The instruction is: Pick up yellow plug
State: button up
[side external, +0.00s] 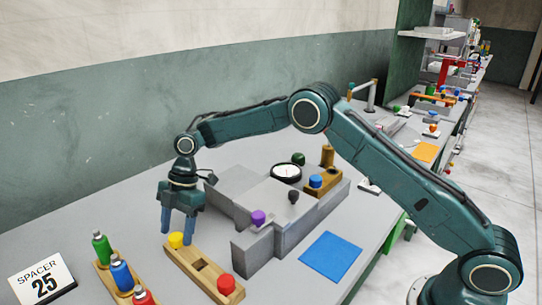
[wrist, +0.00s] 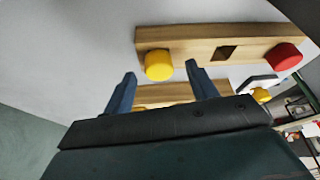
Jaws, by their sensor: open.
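The yellow plug (side external: 176,240) is a short round cap at the far-left end of a wooden holder (side external: 200,265). In the wrist view the yellow plug (wrist: 159,65) sits at the left end of the wooden holder (wrist: 190,41), just beyond the fingertips. My gripper (side external: 180,237) is open, its blue fingers pointing down at the yellow plug's end of the holder. In the wrist view my gripper (wrist: 160,70) has its two fingers apart, with the plug in line with the gap.
A red plug (side external: 226,284) stands at the holder's other end, with an empty square hole between. Green, blue (side external: 122,274) and red bottles stand to the left. A grey press block (side external: 280,205) with a purple knob (side external: 258,217) stands right. A blue mat (side external: 331,256) lies flat nearby.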

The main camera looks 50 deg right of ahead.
jog(key=shift+a+f, duration=0.2)
jog(key=shift+f, duration=0.35)
jog(key=c, duration=1.1)
